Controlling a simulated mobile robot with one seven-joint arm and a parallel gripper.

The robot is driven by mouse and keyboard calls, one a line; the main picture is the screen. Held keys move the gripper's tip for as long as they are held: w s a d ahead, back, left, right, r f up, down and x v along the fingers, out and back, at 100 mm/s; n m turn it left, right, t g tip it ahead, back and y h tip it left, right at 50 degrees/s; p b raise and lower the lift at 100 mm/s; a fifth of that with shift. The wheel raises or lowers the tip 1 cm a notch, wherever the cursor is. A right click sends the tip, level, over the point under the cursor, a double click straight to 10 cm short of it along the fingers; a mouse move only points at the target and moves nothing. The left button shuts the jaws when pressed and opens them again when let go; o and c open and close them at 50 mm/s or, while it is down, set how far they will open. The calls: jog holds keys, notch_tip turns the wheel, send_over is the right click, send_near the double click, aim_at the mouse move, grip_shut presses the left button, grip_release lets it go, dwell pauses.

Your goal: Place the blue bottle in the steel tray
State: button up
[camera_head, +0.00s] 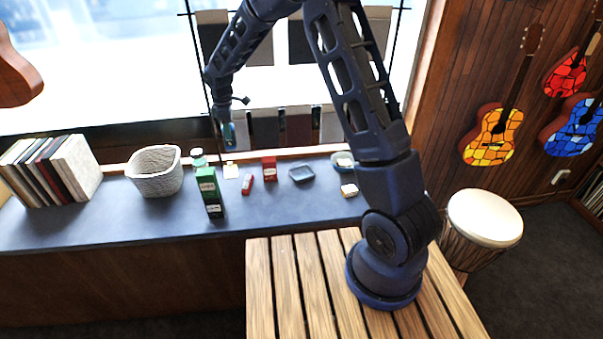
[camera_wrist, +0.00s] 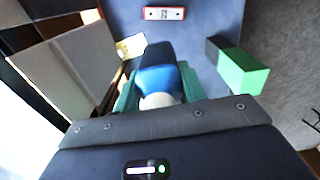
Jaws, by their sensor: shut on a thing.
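My gripper (camera_head: 226,117) is shut on the blue bottle (camera_head: 229,135) and holds it in the air above the back of the dark counter. In the wrist view the blue bottle (camera_wrist: 163,78) sits between the two teal fingers, its dark end pointing away and a pale end near the palm. A small grey, shallow, square tray (camera_head: 302,174), which looks like the steel tray, lies on the counter to the right of the bottle. It appears empty. It does not show in the wrist view.
A tall green box (camera_head: 209,192) stands below the gripper. A red box (camera_head: 269,168), a smaller red item (camera_head: 247,184) and a yellow-white item (camera_head: 231,171) lie between it and the tray. A round bowl (camera_head: 343,160) stands right of the tray, a woven basket (camera_head: 155,172) at left.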

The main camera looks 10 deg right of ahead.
jog(key=w+d, duration=0.3)
jog(key=d, duration=1.3)
send_over(302, 175)
notch_tip(302, 175, down, 20)
jog(key=shift+r, duration=0.1)
jog(key=o, duration=1.1)
jog(key=shift+f, duration=0.2)
jog(key=shift+r, duration=0.1)
